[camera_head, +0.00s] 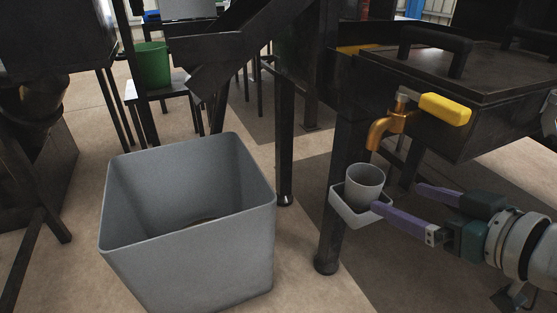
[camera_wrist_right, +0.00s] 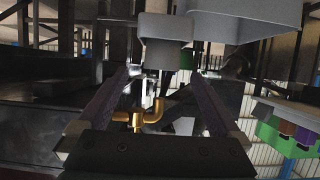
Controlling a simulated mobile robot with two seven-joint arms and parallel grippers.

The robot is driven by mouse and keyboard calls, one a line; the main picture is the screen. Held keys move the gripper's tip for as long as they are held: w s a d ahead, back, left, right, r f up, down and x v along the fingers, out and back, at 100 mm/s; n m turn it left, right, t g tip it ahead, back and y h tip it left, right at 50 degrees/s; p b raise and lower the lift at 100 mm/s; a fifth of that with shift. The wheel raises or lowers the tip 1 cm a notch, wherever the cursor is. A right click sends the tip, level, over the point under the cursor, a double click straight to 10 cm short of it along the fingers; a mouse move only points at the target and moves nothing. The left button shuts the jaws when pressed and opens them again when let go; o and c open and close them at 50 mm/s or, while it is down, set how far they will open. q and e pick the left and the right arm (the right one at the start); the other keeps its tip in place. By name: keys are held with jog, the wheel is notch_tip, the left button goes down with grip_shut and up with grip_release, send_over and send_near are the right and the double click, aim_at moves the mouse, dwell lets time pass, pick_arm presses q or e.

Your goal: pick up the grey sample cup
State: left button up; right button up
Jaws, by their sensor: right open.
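The grey sample cup (camera_head: 364,178) stands upright in a small light-grey holder (camera_head: 349,212) on a dark post, below the brass tap (camera_head: 386,131). My right gripper (camera_head: 398,197) comes in from the right with its purple fingers apart and empty. Its nearer fingertip overlaps the holder's right edge in the head view; I cannot tell whether they touch. The cup lies just beyond the fingertips. In the right wrist view, which looks upside down, the holder (camera_wrist_right: 165,25) and what seems to be the cup (camera_wrist_right: 160,54) lie ahead between the fingers. My left gripper is not in view.
A yellow tap handle (camera_head: 445,109) and a dark metal tank (camera_head: 460,75) are above my right gripper. A large open grey bin (camera_head: 190,255) stands on the floor at left. Dark frame legs stand behind. A green bucket (camera_head: 151,65) is farther back.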

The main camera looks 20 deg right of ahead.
aim_at(378, 190)
jog(key=b+x, duration=0.2)
jog(key=x, duration=0.2)
jog(key=shift+w+f, duration=0.2)
jog(key=shift+w, duration=0.1)
jog(key=b+x, duration=0.3)
jog(key=x, duration=0.1)
jog(key=shift+w+a+r, duration=0.1)
jog(key=shift+a, duration=0.2)
jog(key=shift+w, duration=0.6)
jog(key=shift+c, duration=0.2)
jog(key=c, duration=1.3)
